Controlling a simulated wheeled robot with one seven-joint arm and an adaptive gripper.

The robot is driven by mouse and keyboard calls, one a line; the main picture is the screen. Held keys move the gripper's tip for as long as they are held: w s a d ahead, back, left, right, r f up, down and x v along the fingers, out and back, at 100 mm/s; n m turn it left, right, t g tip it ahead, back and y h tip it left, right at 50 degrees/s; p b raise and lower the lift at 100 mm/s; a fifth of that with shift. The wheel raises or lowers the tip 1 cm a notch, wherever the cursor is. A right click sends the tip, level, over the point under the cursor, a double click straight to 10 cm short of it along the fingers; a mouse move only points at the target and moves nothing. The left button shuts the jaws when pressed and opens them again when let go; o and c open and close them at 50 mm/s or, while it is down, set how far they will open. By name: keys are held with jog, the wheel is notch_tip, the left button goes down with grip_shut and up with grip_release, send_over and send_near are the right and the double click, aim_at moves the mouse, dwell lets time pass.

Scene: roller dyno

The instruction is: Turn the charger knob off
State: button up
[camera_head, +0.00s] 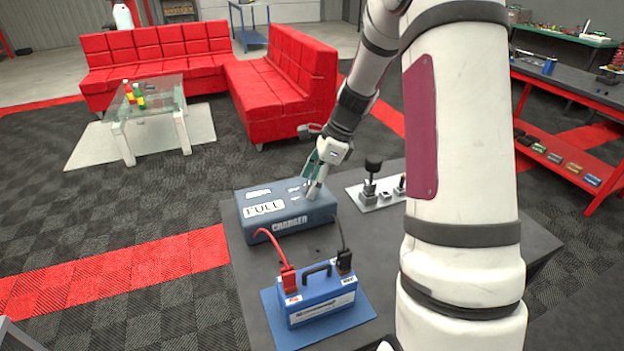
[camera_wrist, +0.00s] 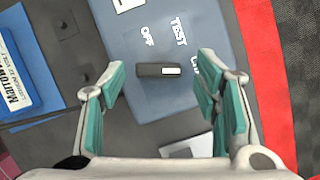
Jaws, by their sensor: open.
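The charger (camera_head: 290,207) is a blue-grey box on the dark table, with a "FULL" display and "CHARGER" on its front. In the wrist view its top face (camera_wrist: 205,30) carries the labels "OFF" and "TEST", plus one partly hidden behind a finger. The charger knob (camera_wrist: 158,70) is a dark bar with a white mark on its right end, which points away from "OFF". My gripper (camera_wrist: 160,92) is open above the charger, with its teal-padded fingers on either side of the knob and apart from it. In the head view my gripper (camera_head: 318,172) hides the knob.
A blue battery (camera_head: 318,295) with red and black clamps sits on a blue mat in front of the charger. A metal plate with a black-knobbed lever (camera_head: 373,180) stands to the right. Red sofas (camera_head: 275,85) are behind.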

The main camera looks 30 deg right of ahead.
jog(key=shift+c, duration=0.3)
jog(key=c, duration=1.1)
